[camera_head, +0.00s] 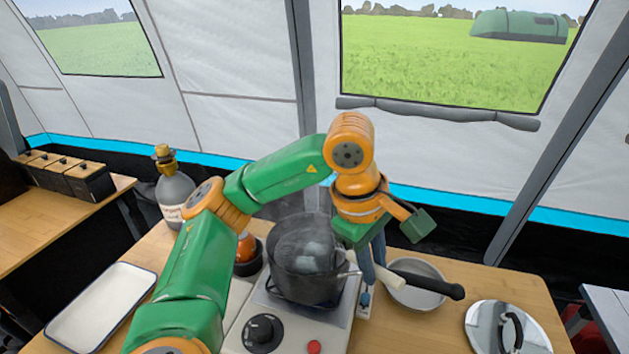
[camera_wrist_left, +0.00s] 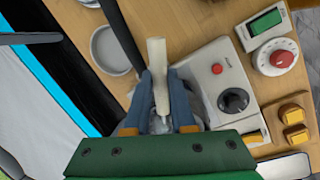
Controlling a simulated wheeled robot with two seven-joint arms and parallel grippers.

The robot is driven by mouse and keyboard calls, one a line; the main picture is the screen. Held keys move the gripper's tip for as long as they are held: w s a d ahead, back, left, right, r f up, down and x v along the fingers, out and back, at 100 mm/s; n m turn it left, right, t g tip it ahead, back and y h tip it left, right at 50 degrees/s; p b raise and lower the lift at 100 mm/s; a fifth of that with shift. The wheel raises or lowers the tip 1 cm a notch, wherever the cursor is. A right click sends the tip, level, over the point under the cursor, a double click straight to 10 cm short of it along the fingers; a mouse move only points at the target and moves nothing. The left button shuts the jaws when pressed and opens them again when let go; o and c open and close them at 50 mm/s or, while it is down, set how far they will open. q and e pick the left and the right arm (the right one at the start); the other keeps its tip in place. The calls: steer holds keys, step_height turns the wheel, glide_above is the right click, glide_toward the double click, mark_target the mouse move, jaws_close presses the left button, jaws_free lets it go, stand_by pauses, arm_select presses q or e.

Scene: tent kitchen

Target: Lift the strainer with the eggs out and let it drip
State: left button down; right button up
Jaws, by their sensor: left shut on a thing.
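A dark pot (camera_head: 292,275) stands on the hob (camera_head: 262,308) with water in it. Pale, blurred shapes that look like eggs (camera_head: 315,252) show inside it; the strainer's basket is hard to make out. My left gripper (camera_head: 370,272) reaches down at the pot's right side, shut on the strainer's cream handle (camera_head: 390,278). In the left wrist view the handle (camera_wrist_left: 157,62) sits between the two fingers (camera_wrist_left: 158,85). A long black handle (camera_head: 432,286) runs beside it. My right gripper is not in view.
A metal bowl (camera_head: 412,296) stands right of the hob, with a shiny round lid (camera_head: 480,322) beyond. A white tray (camera_head: 92,318) lies at the left, and a gas bottle (camera_head: 174,192) stands behind. A timer with a red dial (camera_wrist_left: 274,58) shows in the wrist view.

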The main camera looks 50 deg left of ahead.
arm_select(q)
steer(key=w+d+p+v, duration=0.1)
steer(key=w+p+v, duration=0.1)
steer(key=p+v, duration=0.9)
step_height(320, 180, up, 2)
steer(key=shift+d+r, duration=0.2)
steer(key=shift+d, duration=0.05)
steer(key=shift+w+f, duration=0.1)
steer(key=shift+f, duration=0.45)
